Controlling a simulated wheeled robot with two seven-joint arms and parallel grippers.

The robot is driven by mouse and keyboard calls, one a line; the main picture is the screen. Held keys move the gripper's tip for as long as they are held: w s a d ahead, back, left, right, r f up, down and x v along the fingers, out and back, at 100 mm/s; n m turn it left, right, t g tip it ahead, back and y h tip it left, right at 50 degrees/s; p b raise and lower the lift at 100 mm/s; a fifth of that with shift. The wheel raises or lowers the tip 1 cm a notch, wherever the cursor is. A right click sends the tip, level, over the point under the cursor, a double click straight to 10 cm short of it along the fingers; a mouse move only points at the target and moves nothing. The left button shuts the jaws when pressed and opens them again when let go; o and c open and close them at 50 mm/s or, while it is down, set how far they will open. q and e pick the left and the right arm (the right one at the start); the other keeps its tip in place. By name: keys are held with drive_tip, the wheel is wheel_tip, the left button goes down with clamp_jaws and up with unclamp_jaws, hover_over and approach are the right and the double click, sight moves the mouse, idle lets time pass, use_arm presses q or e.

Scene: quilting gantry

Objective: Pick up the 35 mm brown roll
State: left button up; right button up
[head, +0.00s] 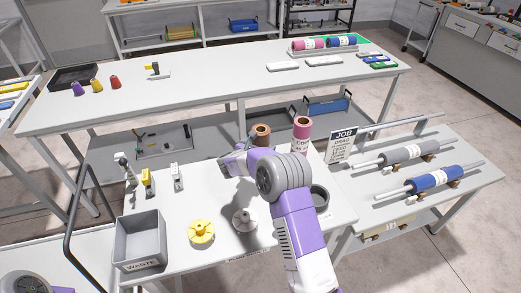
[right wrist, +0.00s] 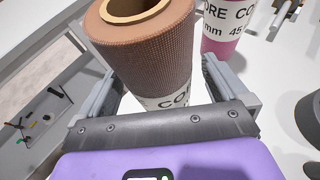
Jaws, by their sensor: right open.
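The brown roll (head: 263,130) stands upright on the near white table in the head view, partly hidden by my right arm. In the right wrist view the brown roll (right wrist: 145,50) fills the upper middle, with its hollow core on top and a white printed label low down. My right gripper (right wrist: 168,85) is open, with one finger on each side of the roll's lower part. In the head view my right gripper (head: 250,146) is at the roll and partly hidden by its own wrist. Contact cannot be told. My left gripper is out of view.
A pink roll (head: 302,128) stands close to the right of the brown one, before a JOB sign (head: 342,146). Grey and blue rolls lie on the right table.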

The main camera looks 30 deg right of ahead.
drive_tip(key=shift+x, duration=0.95)
drive_tip(key=shift+c, duration=0.2)
drive_tip(key=shift+w, duration=0.1)
drive_tip(key=c, duration=1.1)
